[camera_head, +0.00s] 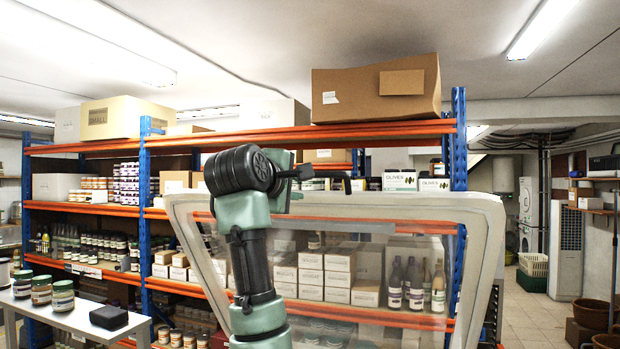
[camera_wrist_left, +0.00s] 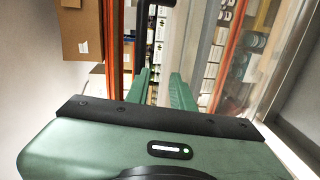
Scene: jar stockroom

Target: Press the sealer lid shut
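The sealer lid (camera_head: 482,208) is a clear panel in a pale frame. It stands raised and tilted in front of the shelves in the head view, and its clear pane also shows at the right of the left wrist view (camera_wrist_left: 285,75). A black bar handle (camera_head: 345,181) is by its top edge; a black curved bar also shows in the left wrist view (camera_wrist_left: 140,38). My left gripper (camera_head: 284,185) is at the lid's top edge, largely hidden by my wrist. In its wrist view, its green fingers (camera_wrist_left: 161,88) are apart with nothing visible between them. The sealer's base is out of view.
Blue and orange shelving (camera_head: 148,200) with jars, bottles and boxes stands behind the lid. A side table (camera_head: 75,318) at the left holds jars and a black block (camera_head: 109,317). Open floor (camera_head: 530,312) lies at the right, near baskets and a white appliance.

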